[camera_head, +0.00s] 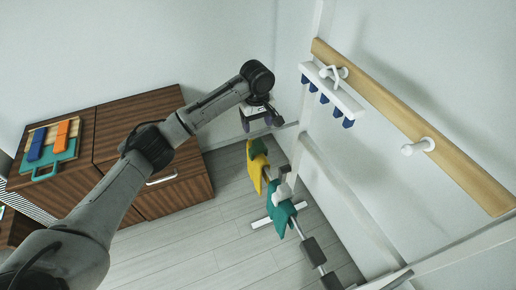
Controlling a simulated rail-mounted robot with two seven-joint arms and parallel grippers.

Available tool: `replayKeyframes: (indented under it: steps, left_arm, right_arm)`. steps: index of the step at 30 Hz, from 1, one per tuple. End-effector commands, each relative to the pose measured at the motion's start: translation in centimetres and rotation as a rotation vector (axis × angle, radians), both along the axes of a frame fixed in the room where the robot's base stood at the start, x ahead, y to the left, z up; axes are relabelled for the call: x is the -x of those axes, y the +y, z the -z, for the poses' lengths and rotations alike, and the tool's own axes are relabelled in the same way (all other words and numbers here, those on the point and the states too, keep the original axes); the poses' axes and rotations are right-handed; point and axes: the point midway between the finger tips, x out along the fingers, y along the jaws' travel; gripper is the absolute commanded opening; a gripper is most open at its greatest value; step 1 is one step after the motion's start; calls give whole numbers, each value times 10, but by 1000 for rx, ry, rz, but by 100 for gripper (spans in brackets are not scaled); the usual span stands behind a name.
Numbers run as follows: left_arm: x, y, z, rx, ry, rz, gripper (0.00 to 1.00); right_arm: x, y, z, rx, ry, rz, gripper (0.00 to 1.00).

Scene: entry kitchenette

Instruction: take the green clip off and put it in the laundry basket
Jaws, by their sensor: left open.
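My left gripper (261,118) is open. It is high up at the wall, above and beyond a yellow piece (256,172) on a low rail. A small green part (257,148) sits at the top end of the yellow piece; it may be the green clip, but it is too small to be sure. The gripper appears apart from it. A teal piece (281,210) hangs farther along the same rail, with a small white part (284,190) by it. I cannot make out a laundry basket. My right gripper is not in view.
A white strip with several blue pegs (334,93) hangs from a wooden wall rail (400,115) with white knobs. A brown cabinet (150,100) at left bears a teal board (62,158) with blue and orange pieces. Grey floor (215,240) is clear between cabinet and low rail.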

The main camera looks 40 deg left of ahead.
Motion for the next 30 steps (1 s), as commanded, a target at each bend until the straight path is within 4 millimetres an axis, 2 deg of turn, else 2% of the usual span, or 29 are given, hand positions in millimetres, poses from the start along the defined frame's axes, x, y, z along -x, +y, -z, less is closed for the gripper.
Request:
replayKeyframes:
  steps: [6, 17, 24, 30]
  left_arm:
    - [0, 0, 33, 0, 1, 2, 68]
    - [0, -1, 56, 0, 1, 4, 68]
    - [-1, -2, 87, -2, 1, 4, 68]
    - [-1, -2, 101, -1, -2, 4, 68]
  right_arm:
    - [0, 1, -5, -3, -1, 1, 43]
    - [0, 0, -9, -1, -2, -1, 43]
    - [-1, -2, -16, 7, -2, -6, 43]
    - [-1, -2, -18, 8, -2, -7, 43]
